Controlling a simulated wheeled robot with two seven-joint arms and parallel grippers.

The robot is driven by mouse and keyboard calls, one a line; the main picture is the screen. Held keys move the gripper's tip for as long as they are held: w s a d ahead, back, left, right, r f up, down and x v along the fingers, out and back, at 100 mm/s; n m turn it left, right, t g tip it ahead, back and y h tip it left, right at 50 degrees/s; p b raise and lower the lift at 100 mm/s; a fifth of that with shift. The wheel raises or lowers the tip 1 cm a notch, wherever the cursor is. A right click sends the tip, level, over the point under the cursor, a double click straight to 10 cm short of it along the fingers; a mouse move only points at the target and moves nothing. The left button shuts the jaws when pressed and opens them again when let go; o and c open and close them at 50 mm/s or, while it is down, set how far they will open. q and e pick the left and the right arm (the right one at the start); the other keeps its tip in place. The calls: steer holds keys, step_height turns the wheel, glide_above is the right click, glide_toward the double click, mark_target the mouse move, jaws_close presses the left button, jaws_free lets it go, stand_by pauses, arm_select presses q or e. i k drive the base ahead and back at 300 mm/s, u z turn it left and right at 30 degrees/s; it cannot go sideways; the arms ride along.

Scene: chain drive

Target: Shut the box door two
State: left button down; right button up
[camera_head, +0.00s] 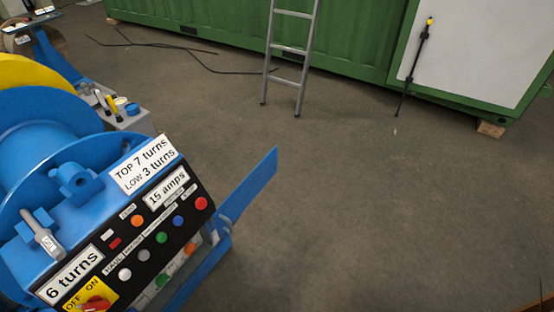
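A blue door panel (249,187) stands out from the right side of a blue machine's control box (140,230). It is swung open at an angle, with its far end away from the box. I cannot tell whether this is door two. The box face carries several coloured buttons, an OFF/ON switch (94,304) and labels such as "15 amps" and "6 turns". Neither of my grippers is in view.
Blue and yellow reels (50,115) fill the left side. A ladder (290,50) leans by a green container (230,25) at the back. A thin black pole (412,70) stands at the right. Cables lie on the floor. The floor right of the door is clear.

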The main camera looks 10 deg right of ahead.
mark_target(234, 205)
steer(key=z, duration=1.55)
steer(key=i, duration=3)
steer(key=u, duration=2.2)
